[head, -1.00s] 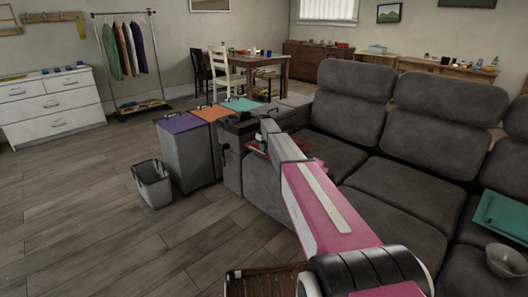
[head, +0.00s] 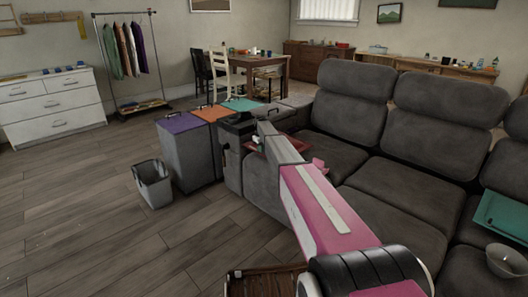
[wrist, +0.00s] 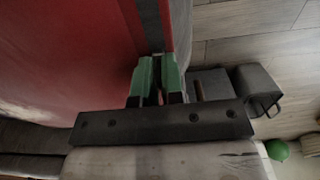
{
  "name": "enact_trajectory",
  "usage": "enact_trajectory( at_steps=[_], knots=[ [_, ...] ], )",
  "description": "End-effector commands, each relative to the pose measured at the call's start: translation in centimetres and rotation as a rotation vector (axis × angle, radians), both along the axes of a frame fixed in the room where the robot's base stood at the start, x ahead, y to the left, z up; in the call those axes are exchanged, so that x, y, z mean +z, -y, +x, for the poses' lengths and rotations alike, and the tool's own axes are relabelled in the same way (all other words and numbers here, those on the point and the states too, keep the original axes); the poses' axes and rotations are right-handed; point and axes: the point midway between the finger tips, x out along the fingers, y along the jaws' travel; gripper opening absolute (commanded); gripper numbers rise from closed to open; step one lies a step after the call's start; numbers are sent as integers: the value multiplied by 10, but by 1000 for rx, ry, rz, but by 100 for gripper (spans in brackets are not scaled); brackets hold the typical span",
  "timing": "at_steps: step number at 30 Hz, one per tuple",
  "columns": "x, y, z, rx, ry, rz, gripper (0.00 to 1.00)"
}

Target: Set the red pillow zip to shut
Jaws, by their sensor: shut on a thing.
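The red pillow (wrist: 75,50) fills the upper left of the wrist view. A dark grey zip strip (wrist: 151,20) runs along its right side, towards my gripper. A small part of the pillow (head: 292,147) shows beside my arm on the sofa in the head view. My gripper (wrist: 160,63) has its green fingertips close together at the lower end of the strip, shut on what appears to be the zip pull. The pull is mostly hidden between the fingers. In the head view my arm hides most of the pillow and the zip.
The grey sofa (head: 385,215) lies to the right of my arm. Bins with purple (head: 181,122), orange (head: 211,113) and teal (head: 241,104) lids stand beyond it, with an open grey bin (head: 153,184) in front. Floor at left is clear. A green ball (wrist: 277,150) shows in the wrist view.

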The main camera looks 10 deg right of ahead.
Motion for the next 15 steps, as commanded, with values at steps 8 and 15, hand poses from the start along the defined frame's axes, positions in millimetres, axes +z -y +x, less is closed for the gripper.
enact_trajectory(
  at_steps=[8,15],
  knots=[
    [0,-50,74,3,2,1,0],
    [1,-69,95,0,2,1,0]
  ],
)
